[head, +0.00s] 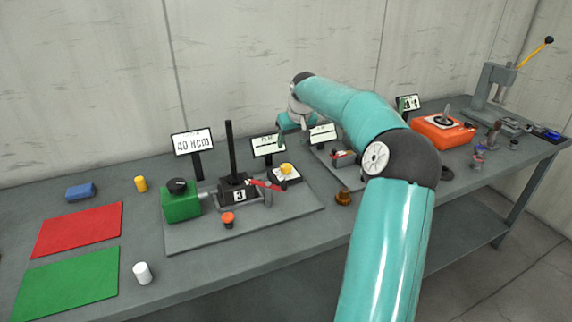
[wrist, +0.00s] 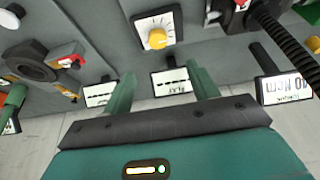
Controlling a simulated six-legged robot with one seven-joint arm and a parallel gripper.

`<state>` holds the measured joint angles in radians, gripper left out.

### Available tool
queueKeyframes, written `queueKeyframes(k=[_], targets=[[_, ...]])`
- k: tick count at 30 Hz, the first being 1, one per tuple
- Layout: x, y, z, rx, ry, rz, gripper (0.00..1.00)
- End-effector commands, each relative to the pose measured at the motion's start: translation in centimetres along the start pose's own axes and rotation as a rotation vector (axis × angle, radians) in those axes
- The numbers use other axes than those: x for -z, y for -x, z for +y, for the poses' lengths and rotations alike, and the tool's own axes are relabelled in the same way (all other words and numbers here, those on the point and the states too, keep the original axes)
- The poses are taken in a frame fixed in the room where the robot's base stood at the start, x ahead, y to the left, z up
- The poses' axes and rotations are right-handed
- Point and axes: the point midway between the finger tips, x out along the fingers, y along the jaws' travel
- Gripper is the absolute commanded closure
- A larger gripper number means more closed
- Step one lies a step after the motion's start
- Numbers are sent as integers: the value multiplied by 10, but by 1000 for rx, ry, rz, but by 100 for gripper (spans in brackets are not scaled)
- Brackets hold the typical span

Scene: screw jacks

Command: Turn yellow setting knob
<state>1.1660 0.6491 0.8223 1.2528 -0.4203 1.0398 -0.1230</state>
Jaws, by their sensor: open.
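The yellow setting knob (head: 286,168) sits on a dark box with a white dial face (head: 290,178), on the grey plate of the jack station. In the wrist view the knob (wrist: 157,38) and its marked dial lie beyond my fingertips, roughly centred between them. My gripper (wrist: 160,77) is open and empty, its two green fingers spread apart. In the head view my gripper (head: 293,138) is above and behind the knob, near two small display signs, and is partly hidden by my arm. It does not touch the knob.
The screw jack (head: 238,188) with a tall black spindle and red lever stands left of the knob. A green motor box (head: 181,203) and a red button (head: 228,219) are beside it. Display signs (head: 268,146) stand behind. An orange device (head: 443,132) is at right.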

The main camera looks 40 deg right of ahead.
Motion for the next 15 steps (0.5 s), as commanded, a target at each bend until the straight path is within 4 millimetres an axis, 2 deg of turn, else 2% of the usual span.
queueKeyframes(k=[5, 15], targets=[[0, -13, 6, 3, -8, 2, 41], [-1, -76, 5, 5, -8, 0, 41]])
